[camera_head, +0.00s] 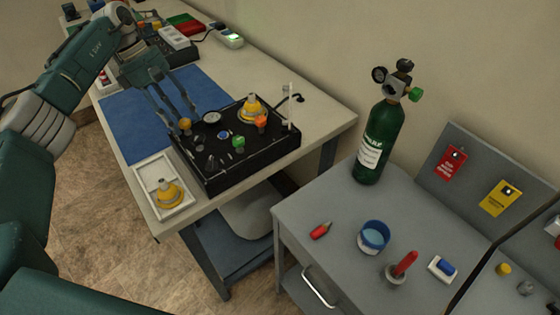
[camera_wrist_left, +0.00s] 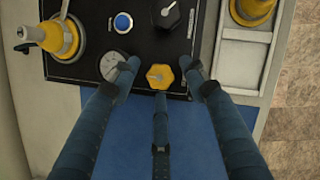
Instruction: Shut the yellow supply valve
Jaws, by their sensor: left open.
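In the left wrist view the yellow knob (camera_wrist_left: 159,76) has a lobed shape and sits between my fingertips. My left gripper (camera_head: 179,112) is open, its fingers pointing down at the knob. Two fingertips are on either side of it and the third is on the near side. I cannot tell whether any finger touches it. My right gripper is not in view.
A white tray (camera_head: 142,172) holds another cone. A green cylinder (camera_head: 380,135) stands on the grey cabinet.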

